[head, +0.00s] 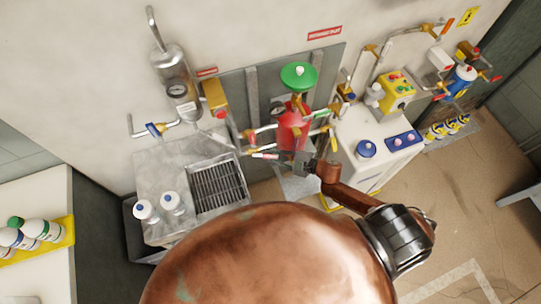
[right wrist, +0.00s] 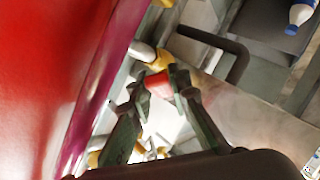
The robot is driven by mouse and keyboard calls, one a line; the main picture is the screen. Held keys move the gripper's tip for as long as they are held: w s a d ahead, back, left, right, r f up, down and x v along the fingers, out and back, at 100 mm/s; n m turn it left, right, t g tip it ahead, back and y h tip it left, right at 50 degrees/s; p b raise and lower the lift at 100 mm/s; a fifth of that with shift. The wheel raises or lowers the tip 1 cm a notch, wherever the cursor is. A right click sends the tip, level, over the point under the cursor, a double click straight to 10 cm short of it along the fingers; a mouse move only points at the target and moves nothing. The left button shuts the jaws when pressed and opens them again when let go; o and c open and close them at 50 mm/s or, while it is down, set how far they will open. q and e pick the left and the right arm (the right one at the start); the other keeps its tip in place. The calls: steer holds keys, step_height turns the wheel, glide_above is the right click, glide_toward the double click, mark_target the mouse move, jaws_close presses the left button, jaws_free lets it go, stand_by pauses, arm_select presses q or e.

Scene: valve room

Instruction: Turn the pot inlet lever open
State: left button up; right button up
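My right gripper (head: 290,160) reaches in from the right in the head view, below the red vessel (head: 291,128) with the green handwheel (head: 298,75). A short lever with a red and white grip (head: 265,156) lies just left of its fingertips. In the right wrist view, the red end of the lever (right wrist: 158,84) sits between the two fingers (right wrist: 158,82), which appear to touch it on both sides. A pale section and a yellow fitting (right wrist: 161,62) show beyond it. No label marks it as the pot inlet lever. My left gripper is not in view.
A metal sink with a grate (head: 217,187) stands left of the gripper. A white cabinet (head: 375,143) with a blue-lidded jar stands to the right. Pipes with yellow fittings run close around the vessel. In the right wrist view the red vessel (right wrist: 50,70) fills the left side.

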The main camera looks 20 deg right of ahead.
steer(key=o, duration=0.4)
steer(key=v, duration=1.2)
steer(key=shift+c, duration=0.5)
